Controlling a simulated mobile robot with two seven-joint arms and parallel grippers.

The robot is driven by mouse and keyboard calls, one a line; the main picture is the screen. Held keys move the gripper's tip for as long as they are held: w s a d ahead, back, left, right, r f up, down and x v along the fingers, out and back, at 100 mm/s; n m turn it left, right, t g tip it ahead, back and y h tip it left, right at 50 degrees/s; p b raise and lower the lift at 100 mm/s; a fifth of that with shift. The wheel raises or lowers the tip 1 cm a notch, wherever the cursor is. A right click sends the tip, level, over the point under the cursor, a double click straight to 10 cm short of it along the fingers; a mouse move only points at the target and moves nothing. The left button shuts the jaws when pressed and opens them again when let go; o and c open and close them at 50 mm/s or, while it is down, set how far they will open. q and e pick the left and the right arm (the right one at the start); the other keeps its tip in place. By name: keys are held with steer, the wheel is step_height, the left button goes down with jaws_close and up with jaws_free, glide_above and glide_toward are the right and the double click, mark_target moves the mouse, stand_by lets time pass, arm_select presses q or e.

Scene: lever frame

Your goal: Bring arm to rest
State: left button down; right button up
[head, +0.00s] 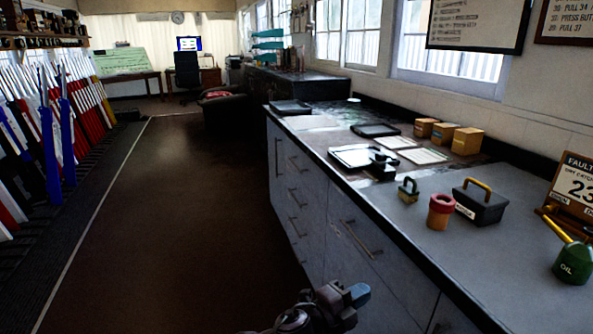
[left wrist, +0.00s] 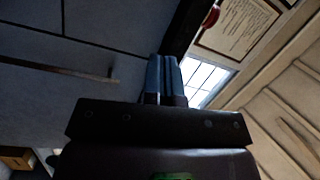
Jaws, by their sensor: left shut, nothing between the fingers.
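My left gripper (head: 357,294) shows at the bottom of the head view, in front of the grey cabinet drawers and below the counter edge. Its blue fingers are together with nothing between them. In the left wrist view the fingers (left wrist: 165,80) stand side by side, shut and empty, with a drawer front to their left. My right gripper is in neither view. The lever frame (head: 50,130), with red, white, blue and black levers, stands along the left side of the head view, far from my left gripper.
The counter (head: 400,200) runs along the right. On it are a green oil can (head: 573,262), a black toolbox (head: 481,204), a red-topped pot (head: 441,211), a padlock (head: 408,190) and several small boxes. The brown floor (head: 190,220) is clear. An armchair (head: 226,108) stands farther back.

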arm_select(q)
steer(key=a+r+n+t+y+p, duration=0.1)
steer(key=a+r+n+t+y, duration=0.4)
steer(key=a+n, duration=0.4)
steer(key=s+a+f+n+t+y+p, duration=0.1)
steer(key=s+a+f+n+y, duration=0.1)
steer(key=s+a+n, duration=0.3)
steer(key=s+a+f+n+y+p, duration=0.1)
steer(key=s+a+n+y+p, duration=0.15)
steer(key=a+n, duration=0.35)
steer(key=s+a+f+n+g+y+p, duration=0.1)
steer(key=s+a+f, duration=0.4)
steer(key=s+a, duration=0.5)
steer(key=s+a+f+n+g+y+p, duration=0.2)
steer(key=s+a+f+n+y, duration=0.3)
steer(key=s+a, duration=0.6)
steer(key=s+g, duration=0.1)
steer(key=s, duration=0.7)
steer(key=shift+a+f+y, duration=0.25)
steer(key=shift+f+y, duration=0.1)
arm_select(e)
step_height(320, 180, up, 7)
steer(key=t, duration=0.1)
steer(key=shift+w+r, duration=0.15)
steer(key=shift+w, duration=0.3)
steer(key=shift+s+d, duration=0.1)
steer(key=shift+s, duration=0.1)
